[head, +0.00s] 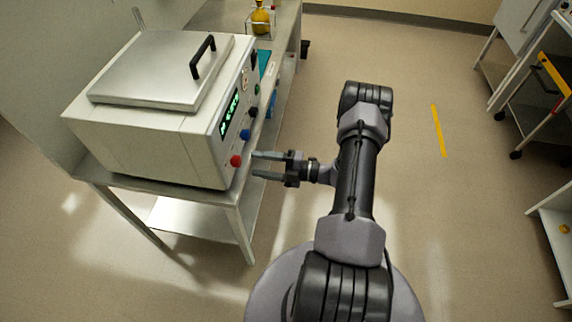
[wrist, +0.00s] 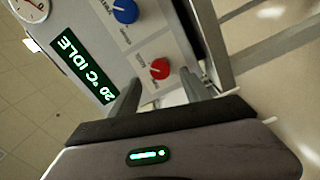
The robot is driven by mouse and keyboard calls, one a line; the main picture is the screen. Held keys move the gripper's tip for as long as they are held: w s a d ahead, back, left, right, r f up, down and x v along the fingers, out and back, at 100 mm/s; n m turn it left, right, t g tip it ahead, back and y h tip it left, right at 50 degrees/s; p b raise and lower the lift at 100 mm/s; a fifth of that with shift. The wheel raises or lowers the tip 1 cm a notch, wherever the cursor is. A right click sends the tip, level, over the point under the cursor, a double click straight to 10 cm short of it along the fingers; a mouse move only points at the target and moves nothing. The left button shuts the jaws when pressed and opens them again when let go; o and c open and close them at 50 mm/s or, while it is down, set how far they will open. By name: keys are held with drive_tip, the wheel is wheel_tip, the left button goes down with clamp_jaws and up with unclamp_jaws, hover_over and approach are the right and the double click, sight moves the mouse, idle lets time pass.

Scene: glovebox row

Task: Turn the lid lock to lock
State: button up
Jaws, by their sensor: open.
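A pale box-shaped machine (head: 150,140) with a shut metal lid (head: 165,68) and a black handle stands on a bench. Its front panel has a red knob (head: 236,161) at the near lower end, which also shows in the wrist view (wrist: 159,68), and a blue knob (head: 245,134) beside it, also in the wrist view (wrist: 125,11). Small labels by the knobs are too blurred to read, so I cannot tell which is the lid lock. My gripper (head: 256,165) is open, its fingers pointing at the panel. In the wrist view its fingertips (wrist: 160,88) lie either side of the red knob, apparently short of it.
The green display (wrist: 84,70) reads 20 °C IDLE, with a round gauge (wrist: 30,8) beyond it. The metal bench (head: 175,190) runs along the left, with a yellow-filled flask (head: 261,20) farther back. Floor right of my arm is open up to carts (head: 525,75).

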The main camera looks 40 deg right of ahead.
drive_tip(key=p+v, duration=0.1)
drive_tip(key=v, duration=1)
drive_tip(key=shift+s+d, duration=0.2)
drive_tip(key=w+a+r+n+g+b, duration=0.1)
drive_tip(key=w+a+r+n+g, duration=0.2)
drive_tip(key=a+r+n+g, duration=1.3)
drive_tip(key=s+a+r+n+t+h, duration=0.3)
drive_tip(key=s+a+r+n, duration=0.3)
drive_tip(key=n, duration=0.8)
drive_tip(key=s+a+r+n+t+h+b, duration=0.1)
drive_tip(key=s+a+r+n+t+h, duration=0.3)
drive_tip(key=n, duration=1.1)
wheel_tip(320, 180, up, 4)
drive_tip(key=s+a+h, duration=0.2)
drive_tip(key=shift+s+a+t, duration=0.25)
drive_tip(key=shift+a+t, duration=0.05)
drive_tip(key=shift+a, duration=0.05)
